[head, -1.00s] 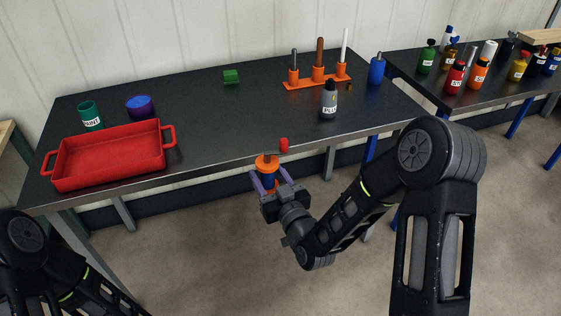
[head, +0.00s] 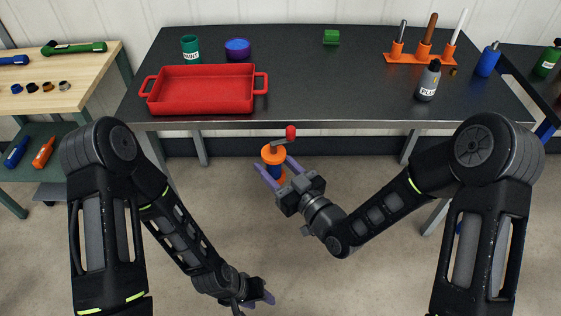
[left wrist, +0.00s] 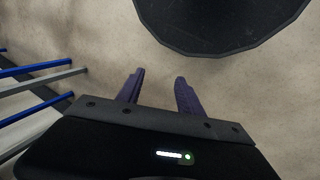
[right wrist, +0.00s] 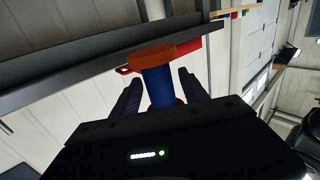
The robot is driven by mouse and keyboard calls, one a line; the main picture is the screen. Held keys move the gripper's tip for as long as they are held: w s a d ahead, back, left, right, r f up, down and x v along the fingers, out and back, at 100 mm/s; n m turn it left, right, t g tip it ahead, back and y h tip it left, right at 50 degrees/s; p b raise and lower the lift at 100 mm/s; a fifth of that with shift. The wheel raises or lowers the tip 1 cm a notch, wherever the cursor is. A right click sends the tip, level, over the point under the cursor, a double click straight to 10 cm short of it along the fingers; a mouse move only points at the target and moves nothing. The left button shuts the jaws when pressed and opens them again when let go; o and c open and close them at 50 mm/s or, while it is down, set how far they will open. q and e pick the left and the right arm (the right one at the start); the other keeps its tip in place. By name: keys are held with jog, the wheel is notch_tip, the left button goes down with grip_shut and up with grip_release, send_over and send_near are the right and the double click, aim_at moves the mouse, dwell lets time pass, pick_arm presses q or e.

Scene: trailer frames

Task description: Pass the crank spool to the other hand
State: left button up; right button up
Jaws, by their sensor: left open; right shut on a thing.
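The crank spool (head: 273,155) has orange flanges, a blue core and a crank with a red knob. My right gripper (head: 278,170) is shut on it and holds it in the air in front of the table's front edge. In the right wrist view the spool (right wrist: 158,85) stands between the two purple fingers (right wrist: 161,98). My left gripper (head: 264,298) is low in the head view, below and left of the spool, apart from it. In the left wrist view its fingers (left wrist: 159,92) are spread with nothing between them.
The dark table (head: 310,85) bears a red tray (head: 205,110), a green paint cup (head: 190,48), a blue-purple bowl (head: 238,50), a green block (head: 331,37), an orange peg stand (head: 420,59) and bottles. A wooden bench (head: 85,75) stands at left. The space between my arms is clear.

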pick_arm(q)
jog(key=shift+o, duration=0.2)
jog(key=shift+o, duration=1.4)
jog(key=shift+w+a, duration=0.1)
jog(key=shift+w, duration=0.3)
jog(key=o, duration=0.4)
jog(key=w+r+n, duration=0.1)
jog(key=w, duration=0.2)
jog(key=w+a+r+n, duration=0.1)
jog(key=w, duration=0.3)
jog(key=w+r+n, duration=0.1)
jog(key=w, duration=0.2)
jog(key=shift+w+a+r+n, duration=0.3)
jog(key=shift+w+a+r, duration=0.05)
jog(key=shift+a+r, duration=0.05)
jog(key=shift+o, duration=0.2)
jog(key=w+a+r+n, duration=0.2)
jog(key=w+r+n, duration=0.3)
jog(key=w+r, duration=0.6)
notch_tip(320, 180, up, 30)
jog(key=w+d+n+g, duration=0.1)
jog(key=d+n, duration=0.1)
jog(key=n, duration=0.5)
jog(key=shift+w+d, duration=0.15)
jog(key=shift+w, duration=0.25)
jog(key=shift+f, duration=0.1)
